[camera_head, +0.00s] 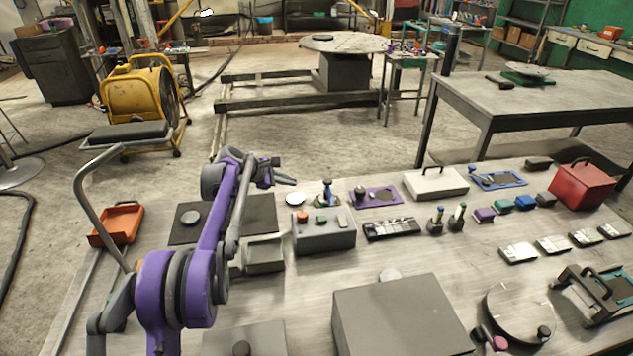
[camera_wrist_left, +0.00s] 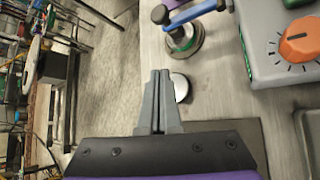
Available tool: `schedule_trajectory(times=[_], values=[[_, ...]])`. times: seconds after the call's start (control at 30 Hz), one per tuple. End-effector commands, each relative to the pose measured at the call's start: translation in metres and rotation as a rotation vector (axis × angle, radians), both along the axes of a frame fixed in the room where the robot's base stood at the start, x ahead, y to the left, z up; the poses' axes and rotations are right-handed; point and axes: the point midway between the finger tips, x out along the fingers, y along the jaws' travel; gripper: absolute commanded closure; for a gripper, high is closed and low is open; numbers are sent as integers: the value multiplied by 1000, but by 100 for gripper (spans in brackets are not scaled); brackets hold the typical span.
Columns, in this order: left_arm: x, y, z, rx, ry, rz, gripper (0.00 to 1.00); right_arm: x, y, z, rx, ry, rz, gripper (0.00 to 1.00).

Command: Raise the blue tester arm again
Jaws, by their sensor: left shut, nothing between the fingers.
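The blue tester arm (camera_head: 329,187) stands on a small tester on the table, just right of my left gripper in the head view. In the left wrist view the blue arm (camera_wrist_left: 192,14) slants above a round base (camera_wrist_left: 184,40) with a green part, and has a black knob at one end. My left gripper (camera_head: 293,181) is shut and empty, its fingers (camera_wrist_left: 160,73) pressed together. It appears apart from the blue arm. My right gripper is not in view.
A grey control box (camera_head: 325,232) with orange and green knobs stands in front of the tester. A purple plate device (camera_head: 366,201) is to its right. A light disc (camera_wrist_left: 181,87) lies beside my fingertips. A large grey box (camera_head: 395,315) stands at the front.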

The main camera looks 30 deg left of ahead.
Motion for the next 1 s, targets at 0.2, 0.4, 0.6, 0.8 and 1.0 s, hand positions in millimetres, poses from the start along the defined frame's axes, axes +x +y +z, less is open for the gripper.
schedule_trajectory(times=[0.2,0.4,0.6,0.8,1.0], values=[[3,-2,-2,1,0,-2,100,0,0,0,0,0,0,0],[22,-11,-19,1,0,-4,100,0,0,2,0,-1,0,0],[51,-26,-44,2,0,-4,100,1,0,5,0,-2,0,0],[71,-39,-57,2,0,-2,100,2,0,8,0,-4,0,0],[68,-54,-37,3,0,-3,100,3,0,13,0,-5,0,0]])
